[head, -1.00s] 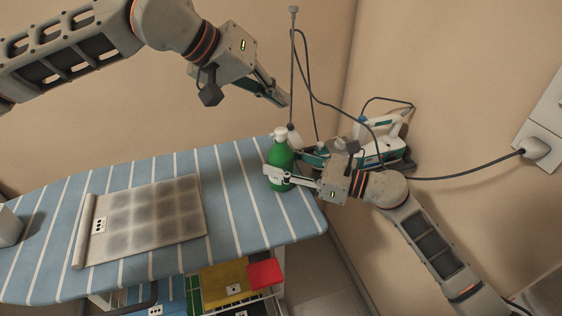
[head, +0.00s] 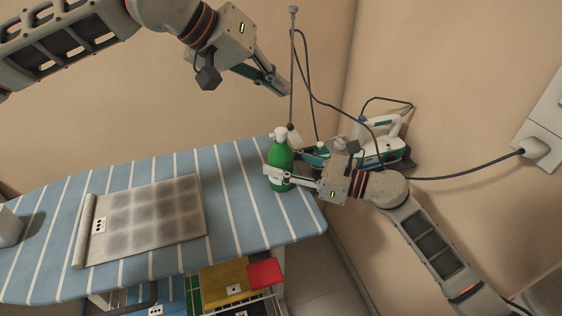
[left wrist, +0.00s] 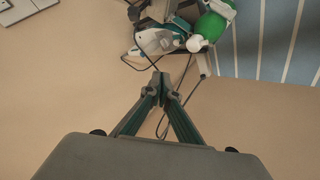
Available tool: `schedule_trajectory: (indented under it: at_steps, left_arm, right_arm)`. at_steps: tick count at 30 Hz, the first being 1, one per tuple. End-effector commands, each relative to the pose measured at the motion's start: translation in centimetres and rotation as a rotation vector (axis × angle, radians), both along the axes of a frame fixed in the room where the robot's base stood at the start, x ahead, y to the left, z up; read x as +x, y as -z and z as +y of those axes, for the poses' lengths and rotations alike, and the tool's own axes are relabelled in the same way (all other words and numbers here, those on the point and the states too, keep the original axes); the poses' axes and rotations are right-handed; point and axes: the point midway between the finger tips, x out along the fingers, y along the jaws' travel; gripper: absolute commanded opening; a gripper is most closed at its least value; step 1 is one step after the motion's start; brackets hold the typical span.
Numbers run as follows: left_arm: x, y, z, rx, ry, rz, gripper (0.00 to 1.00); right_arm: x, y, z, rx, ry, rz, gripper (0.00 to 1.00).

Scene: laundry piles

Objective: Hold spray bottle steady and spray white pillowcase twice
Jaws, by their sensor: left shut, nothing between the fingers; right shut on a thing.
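The green spray bottle (head: 281,160) with a white top stands upright near the right end of the striped ironing board. My right gripper (head: 277,179) is shut on its lower body from the right. My left gripper (head: 286,92) is shut and empty, in the air above the bottle and apart from it. In the left wrist view the bottle (left wrist: 213,22) shows at the top, beyond the closed fingertips (left wrist: 161,82). A pale grey-white cloth (head: 145,222) with darker square patches lies flat on the board, its left edge rolled. I cannot tell if it is the pillowcase.
A white and teal iron (head: 380,150) stands beyond my right gripper, with dark cords and a thin upright pole (head: 293,60) nearby. A wall plug (head: 537,148) is at right. Coloured folded items (head: 225,283) lie below the board (head: 228,215). The board between cloth and bottle is clear.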

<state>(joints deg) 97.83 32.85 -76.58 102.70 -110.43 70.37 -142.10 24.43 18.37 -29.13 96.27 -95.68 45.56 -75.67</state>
Motion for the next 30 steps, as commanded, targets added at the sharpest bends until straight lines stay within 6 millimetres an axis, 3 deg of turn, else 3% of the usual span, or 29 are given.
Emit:
schedule_trajectory:
  at_steps: [16,30]
  left_arm:
    - [0.0,6.8,0.1,0.001,-0.001,0.003,0.00]
    - [0.0,8.3,0.0,0.000,0.001,0.001,0.00]
  right_arm:
    - [0.0,0.0,0.0,0.001,0.000,0.000,0.16]
    - [0.0,0.0,0.0,0.001,0.000,0.000,0.16]
